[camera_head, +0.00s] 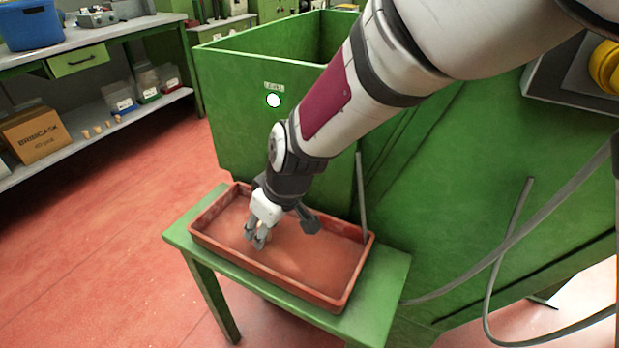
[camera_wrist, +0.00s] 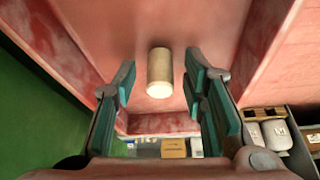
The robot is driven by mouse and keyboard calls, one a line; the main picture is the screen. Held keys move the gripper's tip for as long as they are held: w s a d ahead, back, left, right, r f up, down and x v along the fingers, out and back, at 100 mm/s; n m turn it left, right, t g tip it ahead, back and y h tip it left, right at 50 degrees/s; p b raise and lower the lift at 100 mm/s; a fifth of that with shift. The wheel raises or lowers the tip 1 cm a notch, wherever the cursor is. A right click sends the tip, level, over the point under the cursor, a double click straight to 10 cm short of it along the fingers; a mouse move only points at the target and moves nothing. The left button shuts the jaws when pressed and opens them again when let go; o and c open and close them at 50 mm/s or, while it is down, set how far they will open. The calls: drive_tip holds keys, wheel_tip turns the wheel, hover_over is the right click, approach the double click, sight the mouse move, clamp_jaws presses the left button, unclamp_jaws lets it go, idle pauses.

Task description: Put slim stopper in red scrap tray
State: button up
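The red scrap tray (camera_head: 335,296) is a shallow rectangular tray on a small green table. My gripper (camera_head: 254,244) is inside the tray's outline, low over its left half, pointing down. In the wrist view the slim stopper (camera_wrist: 159,72), a pale tan cylinder, shows against the tray's red floor (camera_wrist: 185,22). It lies in line with the gap between my fingers (camera_wrist: 160,95), with clear space on both sides. The fingers are spread and do not touch it. I cannot tell whether it fully rests on the floor. In the head view my fingers mostly hide it.
A large green bin (camera_head: 230,110) stands right behind the tray. The green table's edge (camera_head: 395,270) shows around the tray. At the back left, a shelf holds a cardboard box (camera_head: 35,135), several loose corks (camera_head: 97,130) and small bins. Grey hoses (camera_head: 500,240) hang at right.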

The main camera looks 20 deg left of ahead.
drive_tip(key=p+v, duration=0.4)
drive_tip(key=v, duration=0.8)
drive_tip(key=shift+d+r, duration=0.1)
